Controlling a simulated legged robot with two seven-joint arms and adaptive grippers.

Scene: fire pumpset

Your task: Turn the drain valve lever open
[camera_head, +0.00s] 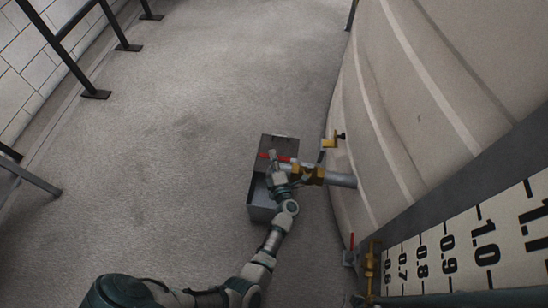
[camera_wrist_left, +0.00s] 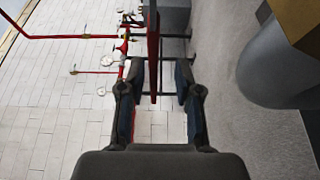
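The drain valve is a brass body (camera_head: 308,174) on a grey pipe (camera_head: 342,180) that comes out of the large tank. Its red lever (camera_head: 265,155) shows just past my left gripper (camera_head: 276,163) in the head view. In the left wrist view, the red lever (camera_wrist_left: 153,48) stands upright between the two spread fingers of my left gripper (camera_wrist_left: 158,85), with visible gaps on both sides. The brass body (camera_wrist_left: 300,22) and pipe (camera_wrist_left: 282,72) are at the right there. My left gripper is open and partly hides the lever in the head view. My right gripper is not in view.
A grey open-topped box (camera_head: 263,208) stands on the floor below the valve. The tank (camera_head: 420,110) fills the right side, with a smaller brass valve (camera_head: 330,142) on it. A level scale (camera_head: 470,250) is at lower right. Floor to the left is clear up to dark railings (camera_head: 75,55).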

